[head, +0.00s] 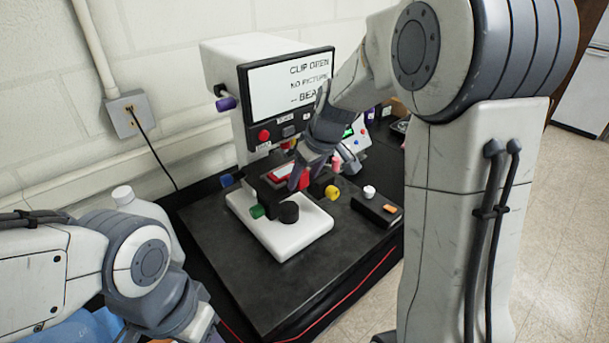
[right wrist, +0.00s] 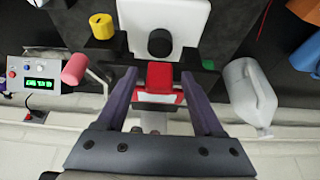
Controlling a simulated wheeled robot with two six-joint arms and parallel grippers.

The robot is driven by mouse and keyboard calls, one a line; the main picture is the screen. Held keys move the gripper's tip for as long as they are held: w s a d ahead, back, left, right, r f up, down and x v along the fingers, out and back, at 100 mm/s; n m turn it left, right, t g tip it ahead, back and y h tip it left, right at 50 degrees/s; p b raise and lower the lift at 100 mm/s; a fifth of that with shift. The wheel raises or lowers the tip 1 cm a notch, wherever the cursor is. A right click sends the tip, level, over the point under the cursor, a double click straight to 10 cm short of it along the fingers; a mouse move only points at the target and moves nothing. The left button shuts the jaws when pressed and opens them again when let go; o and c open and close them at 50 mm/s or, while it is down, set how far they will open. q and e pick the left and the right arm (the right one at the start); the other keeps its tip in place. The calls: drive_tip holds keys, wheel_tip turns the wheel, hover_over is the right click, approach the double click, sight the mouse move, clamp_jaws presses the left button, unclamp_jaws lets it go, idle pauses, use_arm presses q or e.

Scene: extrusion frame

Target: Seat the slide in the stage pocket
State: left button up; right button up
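The microscope (head: 222,60) has a dark stage (head: 262,189) above its white base (head: 285,240). Its screen reads "CLIP OPEN", "NO PICTURE" and a partly covered third line. My right gripper (head: 300,180) is at the stage, pointing down. In the right wrist view its fingers (right wrist: 159,75) are wide apart, with a red block (right wrist: 160,76) between them and gaps at its sides. A flat white and red piece (right wrist: 160,98), perhaps the slide, lies just behind the block. I cannot tell whether it sits in the pocket. My left arm shows at lower left; its gripper is cut off.
A black knob (head: 289,212), a green knob (head: 257,211) and a yellow knob (head: 332,192) surround the stage. A dark box with an orange piece (head: 390,209) stands at right. A white jug (right wrist: 249,92) stands beside the microscope. The front mat (head: 335,255) is clear.

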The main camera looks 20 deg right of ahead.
drive_tip(key=shift+r, duration=0.3)
drive_tip(key=b+v, duration=0.2)
drive_tip(key=v, duration=0.9)
drive_tip(key=s+a+f+n+g, duration=0.1)
drive_tip(key=s+a+f, duration=0.25)
drive_tip(key=a, duration=0.25)
drive_tip(key=s+a+f+g, duration=0.1)
drive_tip(key=s+a+f, duration=0.1)
drive_tip(key=s+a, duration=0.35)
drive_tip(key=s+a+f+n+g, duration=0.1)
drive_tip(key=s+a+f, duration=0.2)
drive_tip(key=s, duration=0.5)
drive_tip(key=s+a+f+n+g, duration=0.1)
drive_tip(key=s+a+f, duration=0.1)
drive_tip(key=s+f, duration=0.3)
drive_tip(key=s, duration=0.3)
drive_tip(key=shift+a+f+h, duration=0.3)
drive_tip(key=shift+a, duration=0.1)
